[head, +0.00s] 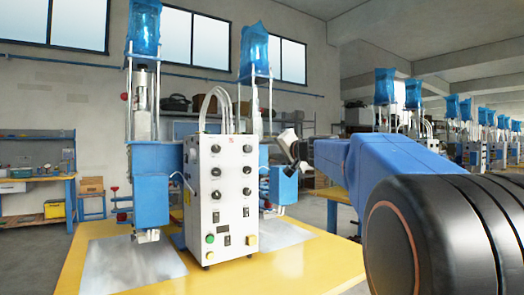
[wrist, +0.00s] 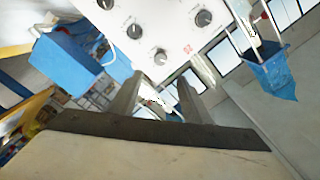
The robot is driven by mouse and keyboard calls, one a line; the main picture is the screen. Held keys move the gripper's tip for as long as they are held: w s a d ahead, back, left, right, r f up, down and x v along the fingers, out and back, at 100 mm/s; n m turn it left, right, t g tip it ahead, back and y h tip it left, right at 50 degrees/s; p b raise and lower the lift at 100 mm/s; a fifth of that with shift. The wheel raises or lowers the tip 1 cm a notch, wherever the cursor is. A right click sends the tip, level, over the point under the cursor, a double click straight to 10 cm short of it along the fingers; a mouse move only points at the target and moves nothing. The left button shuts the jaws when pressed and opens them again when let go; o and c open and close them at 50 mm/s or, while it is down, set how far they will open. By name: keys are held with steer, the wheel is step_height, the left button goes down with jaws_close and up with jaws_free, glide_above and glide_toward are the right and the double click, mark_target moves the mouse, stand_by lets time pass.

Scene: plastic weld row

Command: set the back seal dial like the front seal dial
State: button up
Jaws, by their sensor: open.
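The white control box (head: 215,215) stands on a yellow table between two blue machine heads. Its panels carry several black dials, such as one at the upper left (head: 215,148) and one on the right (head: 247,169). The labels are too small to read, so I cannot tell which are the front and back seal dials. In the wrist view the white panel (wrist: 185,35) appears tilted, with dials (wrist: 134,31) and (wrist: 203,18) beyond the fingers. My gripper (wrist: 158,82) is open and empty, apart from the dials. In the head view my gripper (head: 293,155) is right of the box.
The yellow table (head: 310,262) bears metal plates (head: 125,262). Blue machine heads (head: 152,190) flank the box, and pale hoses (head: 213,100) rise from its top. A workbench (head: 40,185) stands at the far left. More machines (head: 465,130) line the right background.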

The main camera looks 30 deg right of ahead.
steer(key=shift+s, duration=1.95)
steer(key=s+a+f+n+g+y, duration=0.1)
steer(key=s+a+f+n+g, duration=0.15)
steer(key=s+a+f, duration=0.4)
steer(key=s+a+f+n+g+y, duration=0.1)
steer(key=s+a+f+n+g, duration=0.15)
steer(key=a+f, duration=0.65)
steer(key=s+a+f+n+g+y, duration=0.1)
steer(key=s+a+f+g, duration=0.2)
steer(key=s+a+f, duration=0.35)
steer(key=s+f+n+g+h, duration=0.1)
steer(key=s+f+n+g, duration=0.1)
steer(key=s+f, duration=0.7)
steer(key=s+f+n+g+h, duration=0.2)
steer(key=s+f, duration=0.8)
steer(key=f, duration=0.6)
steer(key=shift+a+g+h, duration=0.3)
steer(key=shift+a+g, duration=0.05)
steer(key=shift+g, duration=0.25)
